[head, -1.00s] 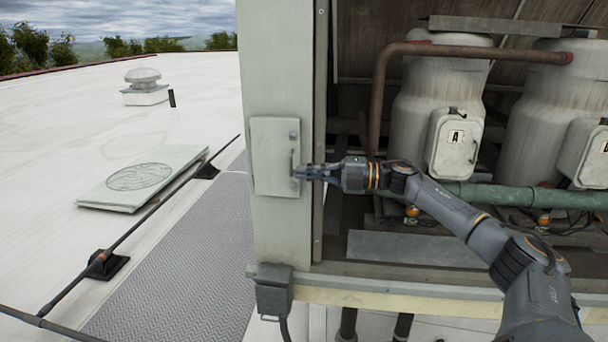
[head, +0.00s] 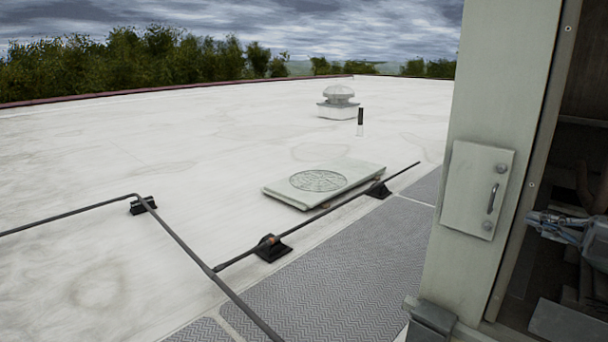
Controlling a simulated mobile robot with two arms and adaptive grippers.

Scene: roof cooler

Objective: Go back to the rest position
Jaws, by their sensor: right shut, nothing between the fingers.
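My right gripper (head: 556,226) shows at the right edge of the head view. It is shut and empty, in front of the dark opening of the cooler. Most of my right arm is cut off by the picture's edge. My left gripper is not in view.
A dark pipe (head: 185,248) on black support blocks (head: 273,249) crosses the roof. A grey walkway mat (head: 340,275) runs beside the cooler. The white roof at left is open.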

